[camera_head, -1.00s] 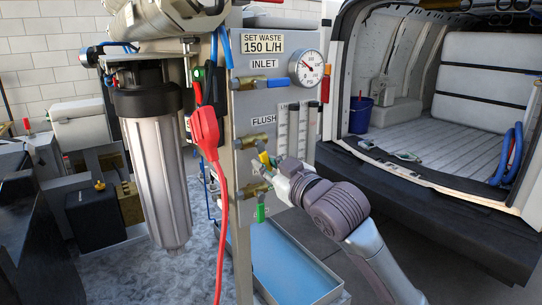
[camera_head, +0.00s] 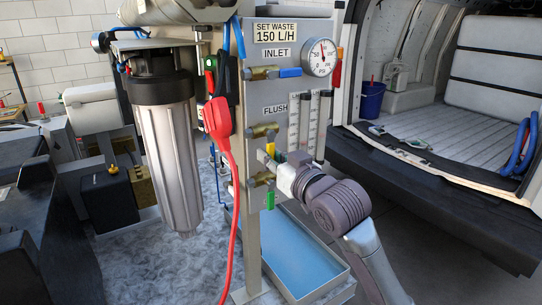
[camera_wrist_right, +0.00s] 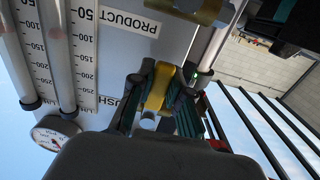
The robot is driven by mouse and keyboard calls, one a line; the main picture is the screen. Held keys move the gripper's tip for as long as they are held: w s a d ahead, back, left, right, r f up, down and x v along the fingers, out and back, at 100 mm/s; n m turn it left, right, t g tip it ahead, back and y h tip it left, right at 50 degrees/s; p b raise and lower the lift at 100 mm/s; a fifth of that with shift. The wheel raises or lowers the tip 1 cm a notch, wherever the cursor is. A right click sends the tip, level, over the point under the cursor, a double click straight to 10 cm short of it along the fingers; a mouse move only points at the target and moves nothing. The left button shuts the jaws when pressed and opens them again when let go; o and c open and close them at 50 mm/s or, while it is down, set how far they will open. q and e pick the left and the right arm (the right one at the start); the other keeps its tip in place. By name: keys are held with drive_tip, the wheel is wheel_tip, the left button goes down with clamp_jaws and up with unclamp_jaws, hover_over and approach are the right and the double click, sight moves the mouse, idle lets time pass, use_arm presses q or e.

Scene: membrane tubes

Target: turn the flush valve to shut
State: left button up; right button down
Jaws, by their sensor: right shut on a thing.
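The flush valve is a brass valve (camera_head: 263,131) on the grey panel, just under the FLUSH label. Its yellow handle (camera_head: 270,148) points downward from the valve body. My right gripper (camera_head: 270,159) comes in from the lower right and is shut on this handle. In the right wrist view the yellow handle (camera_wrist_right: 157,88) sits between the two fingers (camera_wrist_right: 156,100), with dark finger pads on both sides. The gripper covers the lower end of the handle in the head view. My left gripper is not in view.
Above is the inlet valve with a blue handle (camera_head: 290,72), beside a pressure gauge (camera_head: 320,57). Below is a valve with a green handle (camera_head: 270,199). Flow tubes (camera_head: 305,122) stand right of the flush valve. A red plug and cable (camera_head: 218,118) hang at left. A blue tray (camera_head: 305,258) lies below.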

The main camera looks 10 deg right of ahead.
drive_tip(key=c, duration=1.1)
unclamp_jaws()
drive_tip(key=v, duration=1.2)
drive_tip(key=shift+r, duration=0.1)
